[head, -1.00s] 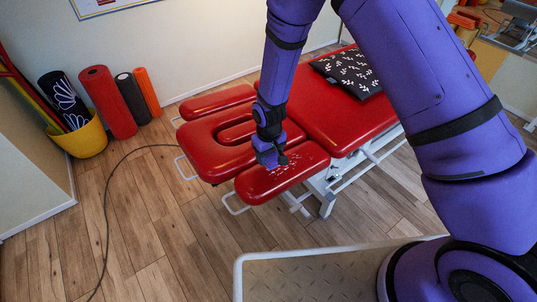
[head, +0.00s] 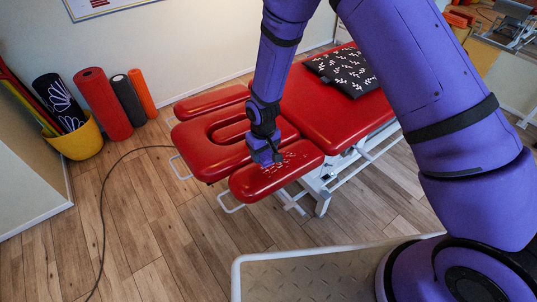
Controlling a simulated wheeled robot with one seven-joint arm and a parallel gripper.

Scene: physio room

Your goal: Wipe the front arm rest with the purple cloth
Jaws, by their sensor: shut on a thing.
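The front arm rest (head: 264,184) is a red padded piece at the near left corner of the red treatment table, with white specks on its top. My gripper (head: 268,158) points down at its upper edge, beside the specks. It is shut on the purple cloth, which is small here and hard to tell from my purple gripper. Whether the cloth presses on the pad is not clear.
The red headrest (head: 207,150) and a far arm rest (head: 212,101) lie behind. A black patterned cushion (head: 345,70) lies on the table (head: 318,112). Rolled mats (head: 103,103) and a yellow bucket (head: 80,142) stand by the wall. A cable (head: 104,210) crosses the floor.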

